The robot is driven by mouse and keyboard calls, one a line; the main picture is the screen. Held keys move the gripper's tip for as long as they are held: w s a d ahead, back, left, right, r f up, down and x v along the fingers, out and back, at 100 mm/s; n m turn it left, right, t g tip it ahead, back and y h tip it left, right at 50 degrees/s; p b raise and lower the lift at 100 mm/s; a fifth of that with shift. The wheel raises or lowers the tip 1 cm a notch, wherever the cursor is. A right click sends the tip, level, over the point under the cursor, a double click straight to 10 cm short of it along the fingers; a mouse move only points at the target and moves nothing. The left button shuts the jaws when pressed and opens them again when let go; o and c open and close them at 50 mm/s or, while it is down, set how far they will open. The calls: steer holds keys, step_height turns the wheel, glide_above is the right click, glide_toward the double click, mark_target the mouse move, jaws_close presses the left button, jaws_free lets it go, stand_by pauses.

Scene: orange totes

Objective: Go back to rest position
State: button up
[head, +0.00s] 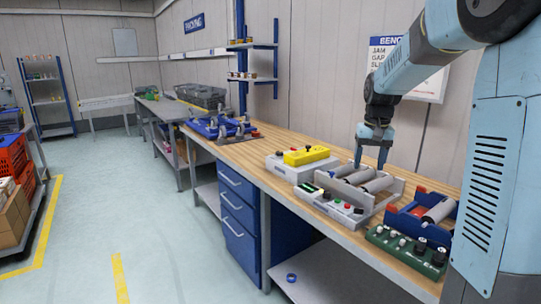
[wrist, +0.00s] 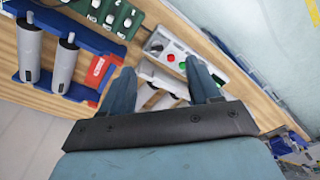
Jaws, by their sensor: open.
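My gripper (head: 370,164) is open above the wooden workbench, at the end of my blue-grey arm. It points down behind and over a light grey holder (head: 337,194) with grey cylinders (head: 378,182). In the wrist view my gripper's two blue fingers (wrist: 163,76) are spread apart, with part of the light grey holder visible between them. I see nothing held in the fingers. The exact height above the holder is hard to tell.
A blue holder (head: 403,221) with a cylinder and a green control box (head: 407,250) stand at the right. A grey button box (head: 334,207) fronts the grey holder. A yellow box (head: 306,155) is to the left.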

steer(key=s+a+r+t, duration=0.1)
steer(key=s+a, duration=0.1)
steer(key=s, duration=0.7)
steer(key=s+a+r+n+t, duration=0.1)
steer(key=s+a+t, duration=0.1)
steer(key=s, duration=0.8)
steer(key=s+a+r+t, duration=0.1)
steer(key=s+a, duration=0.1)
steer(key=s, duration=0.8)
steer(key=shift+s+n, duration=0.25)
steer(key=shift+n, duration=0.15)
steer(key=shift+c, duration=0.3)
